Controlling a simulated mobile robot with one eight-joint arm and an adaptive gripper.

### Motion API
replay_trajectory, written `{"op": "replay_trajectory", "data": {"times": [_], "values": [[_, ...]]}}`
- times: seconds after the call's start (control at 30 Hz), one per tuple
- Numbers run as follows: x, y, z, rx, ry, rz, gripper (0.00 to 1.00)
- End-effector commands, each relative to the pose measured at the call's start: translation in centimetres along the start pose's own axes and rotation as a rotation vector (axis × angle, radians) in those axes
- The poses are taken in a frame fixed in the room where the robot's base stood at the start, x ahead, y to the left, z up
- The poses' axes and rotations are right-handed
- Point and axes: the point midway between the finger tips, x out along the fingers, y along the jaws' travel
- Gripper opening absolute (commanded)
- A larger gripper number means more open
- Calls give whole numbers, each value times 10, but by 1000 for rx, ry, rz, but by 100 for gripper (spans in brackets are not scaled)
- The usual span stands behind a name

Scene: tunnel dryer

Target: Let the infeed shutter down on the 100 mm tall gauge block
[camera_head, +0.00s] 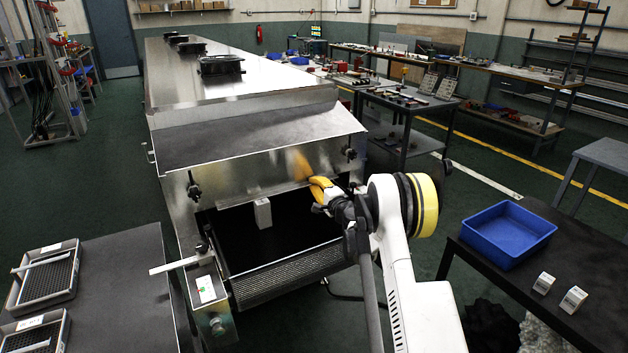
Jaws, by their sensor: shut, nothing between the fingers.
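The infeed shutter (258,172) is the bright metal plate across the front of the long steel dryer, with a black knob at its left side (193,187) and another at its right (348,153). Below its lower edge is a dark opening. A pale gauge block (263,214) stands upright on the dark belt (285,240), its top close to the shutter's lower edge. I cannot tell whether they touch. My gripper (317,187) has yellow fingers, shut and empty, in front of the shutter's lower right part, right of the block. I cannot tell whether it touches the shutter.
A dark table (590,275) at right bears a blue bin (507,236) and two small pale blocks (543,283) (573,300). A grey table (120,290) with wire-bottomed trays (45,275) is at left. A metal bar (175,265) juts left from the infeed.

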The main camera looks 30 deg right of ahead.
Motion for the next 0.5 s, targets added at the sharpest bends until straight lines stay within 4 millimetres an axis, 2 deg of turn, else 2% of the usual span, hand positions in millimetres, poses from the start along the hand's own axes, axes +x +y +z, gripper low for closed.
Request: {"op": "replay_trajectory", "data": {"times": [0.07,0.1,0.13,0.5], "values": [[0,0,0,0,0,0,0],[0,0,0,0,0,0,11],[0,0,0,0,0,0,13],[-6,0,0,0,1,0,13]]}}
